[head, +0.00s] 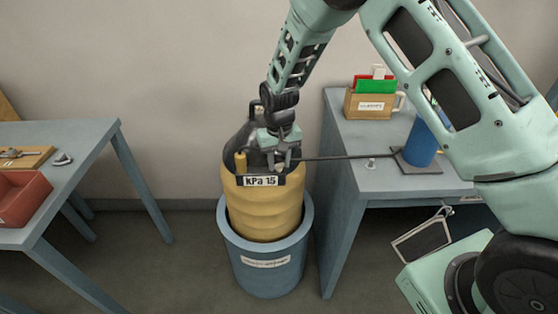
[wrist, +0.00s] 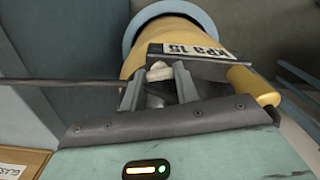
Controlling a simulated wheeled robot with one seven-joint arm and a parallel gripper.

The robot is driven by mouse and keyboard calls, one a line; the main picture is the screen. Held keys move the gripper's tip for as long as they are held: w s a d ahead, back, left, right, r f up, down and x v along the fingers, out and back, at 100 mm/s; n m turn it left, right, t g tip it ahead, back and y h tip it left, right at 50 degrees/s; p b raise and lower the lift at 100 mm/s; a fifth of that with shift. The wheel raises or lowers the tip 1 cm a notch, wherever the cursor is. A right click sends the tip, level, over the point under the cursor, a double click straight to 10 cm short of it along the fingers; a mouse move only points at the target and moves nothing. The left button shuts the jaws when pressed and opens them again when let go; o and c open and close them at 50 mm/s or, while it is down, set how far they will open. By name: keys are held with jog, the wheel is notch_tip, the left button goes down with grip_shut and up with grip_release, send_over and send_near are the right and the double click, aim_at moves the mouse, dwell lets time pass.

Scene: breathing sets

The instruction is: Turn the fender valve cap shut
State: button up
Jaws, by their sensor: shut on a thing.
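The yellow fender (head: 262,212) stands upright in a blue-grey tub (head: 268,275), with a dark top and a "kPa 15" plate (head: 260,181) on its front. My gripper (head: 279,160) is at the fender's top, just above the plate. In the wrist view its two fingers (wrist: 158,82) are closed around a small pale piece, which looks like the valve cap (wrist: 159,71). The fingers and the dark housing hide most of the cap and valve, so I cannot tell how far it is turned. A yellow cylinder (head: 240,162) sits beside my gripper.
A thin dark hose (head: 340,157) runs from the fender's top to a blue pump (head: 421,142) on the right table (head: 342,170). A box with green and red cards (head: 373,105) stands behind. The left table (head: 85,145) holds a red bin (head: 22,205).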

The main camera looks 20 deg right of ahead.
jog(key=shift+m, duration=1.7)
jog(key=o, duration=0.7)
notch_tip(320, 180, up, 18)
jog(key=b, duration=0.1)
jog(key=shift+f+b, duration=0.25)
jog(key=shift+b, duration=0.05)
